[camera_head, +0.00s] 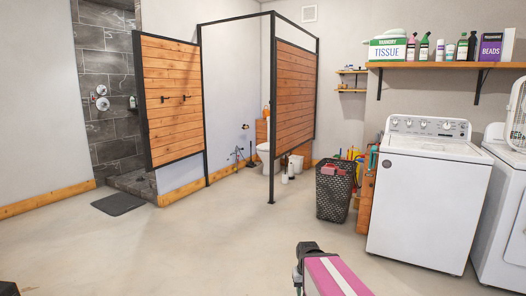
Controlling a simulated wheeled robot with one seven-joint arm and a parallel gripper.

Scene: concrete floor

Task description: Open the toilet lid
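The toilet (264,152) is white and small in the view, standing at the back of the stall past the middle of the room. The right wooden partition and its black post hide part of it. Its lid is too small and too covered to tell whether it is up or down. Part of my arm, pink and white with a dark joint, shows at the bottom right of centre, far from the toilet. My gripper's fingers do not show.
The left partition (171,100) and right partition (295,97) flank the stall opening. A dark basket (334,190) and a washing machine (428,190) stand to the right. The floor (190,240) in front is clear.

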